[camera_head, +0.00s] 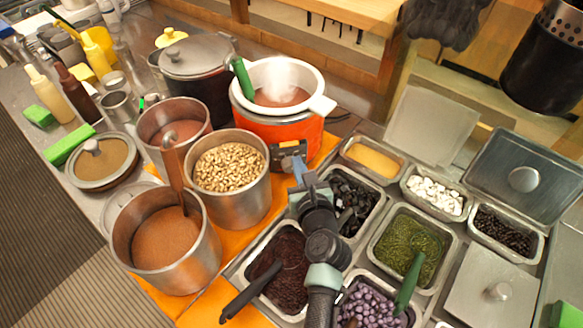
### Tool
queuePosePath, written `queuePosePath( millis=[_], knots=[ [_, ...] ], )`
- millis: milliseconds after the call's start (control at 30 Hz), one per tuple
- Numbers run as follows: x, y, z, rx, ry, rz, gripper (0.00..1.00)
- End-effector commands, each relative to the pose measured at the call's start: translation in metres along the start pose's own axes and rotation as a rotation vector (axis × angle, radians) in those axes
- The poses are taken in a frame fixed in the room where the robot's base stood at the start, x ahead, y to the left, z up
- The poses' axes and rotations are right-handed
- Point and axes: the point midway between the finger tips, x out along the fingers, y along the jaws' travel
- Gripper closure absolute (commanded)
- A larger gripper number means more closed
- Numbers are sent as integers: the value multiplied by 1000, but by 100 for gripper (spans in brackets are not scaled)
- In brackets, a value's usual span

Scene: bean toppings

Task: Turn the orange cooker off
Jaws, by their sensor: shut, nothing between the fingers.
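The orange cooker (278,131) stands at the back middle of the counter. It has a white rim, and its pot holds a brown, steaming content with a green-handled ladle (243,77) in it. A dark control panel (288,152) is on its front, lower right side. My gripper (297,168) is right in front of this panel, reaching up from the bottom of the picture. It is shut and holds nothing. I cannot tell whether its tips touch the panel. The setting of the control is too small to read and partly hidden by the gripper.
Steel pots of beans (229,168) and brown paste (165,238) stand left of my arm on an orange cloth (213,304). Topping trays, such as the green one (410,240), fill the right. A dark lidded pot (197,57) stands left of the cooker.

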Motion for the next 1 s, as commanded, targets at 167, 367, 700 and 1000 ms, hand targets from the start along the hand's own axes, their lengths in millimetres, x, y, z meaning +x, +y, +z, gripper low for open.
queuePosePath(
  millis=[167, 367, 700, 1000],
  knots=[
    [-1, 5, -4, 1, 13, 7, 100],
    [-1, 9, -5, 1, 16, 9, 100],
    [-1, 15, -5, 1, 18, 9, 100],
    [-2, 21, -6, 1, 17, 8, 100]
  ],
)
